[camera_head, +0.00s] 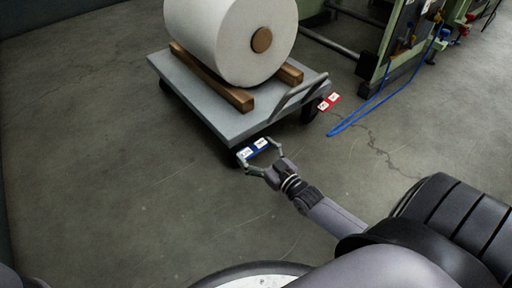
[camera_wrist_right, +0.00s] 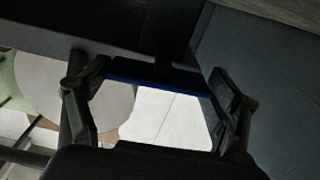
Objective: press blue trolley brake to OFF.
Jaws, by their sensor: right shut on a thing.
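The blue trolley brake (camera_head: 254,149) is a small blue pedal with two white labels, low at the near edge of the trolley (camera_head: 235,124). The label lettering is too small to read. My right gripper (camera_head: 258,151) is at the pedal, with one finger at each end, shut on it. In the right wrist view the pedal's blue edge (camera_wrist_right: 155,74) and a pale label surface lie between the two dark fingers (camera_wrist_right: 160,105). The pedal's tilt cannot be told. My left gripper is not in view.
A large white roll (camera_head: 225,40) rests on wooden beams (camera_head: 215,78) on the trolley. A blue hose (camera_head: 365,112) and green machine (camera_head: 400,50) are at right. The floor in front is clear.

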